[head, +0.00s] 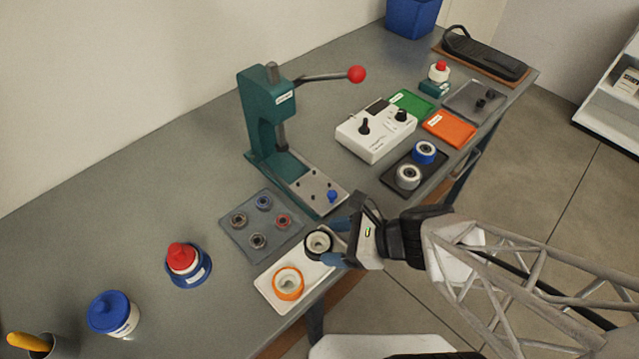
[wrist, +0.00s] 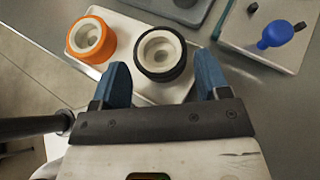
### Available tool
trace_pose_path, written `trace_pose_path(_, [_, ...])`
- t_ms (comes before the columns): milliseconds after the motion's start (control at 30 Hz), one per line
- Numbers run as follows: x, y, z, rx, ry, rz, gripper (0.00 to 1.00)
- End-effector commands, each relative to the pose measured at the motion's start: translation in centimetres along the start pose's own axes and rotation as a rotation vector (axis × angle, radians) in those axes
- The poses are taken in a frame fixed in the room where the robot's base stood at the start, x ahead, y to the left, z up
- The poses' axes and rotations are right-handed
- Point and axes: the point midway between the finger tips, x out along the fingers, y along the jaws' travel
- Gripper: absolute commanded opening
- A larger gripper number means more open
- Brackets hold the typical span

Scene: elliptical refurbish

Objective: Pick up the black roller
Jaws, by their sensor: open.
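The black roller (wrist: 161,53) has a white hub and stands on a white tray (head: 262,283) near the table's front edge. It also shows in the head view (head: 318,242), at the tray's right end. An orange roller (head: 288,283) stands beside it on the same tray, and it shows at the upper left of the wrist view (wrist: 91,40). My gripper (wrist: 160,82) is open, with its blue fingers on either side of the black roller. In the wrist view the roller is between and slightly beyond the fingertips. I cannot tell whether either finger touches it.
A green press (head: 268,110) with a red-knobbed lever stands behind the tray. A grey tray (head: 262,213) with several small bearings lies just beyond.

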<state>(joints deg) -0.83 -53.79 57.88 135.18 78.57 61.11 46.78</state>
Motion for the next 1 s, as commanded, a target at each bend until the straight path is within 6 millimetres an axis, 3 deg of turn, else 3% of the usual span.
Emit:
trace_pose_path(500, [2.7,0.1,0.1,-0.001,0.0,0.002,0.69])
trace_pose_path(1000, [3.1,0.1,0.1,0.0,0.0,0.0,0.69])
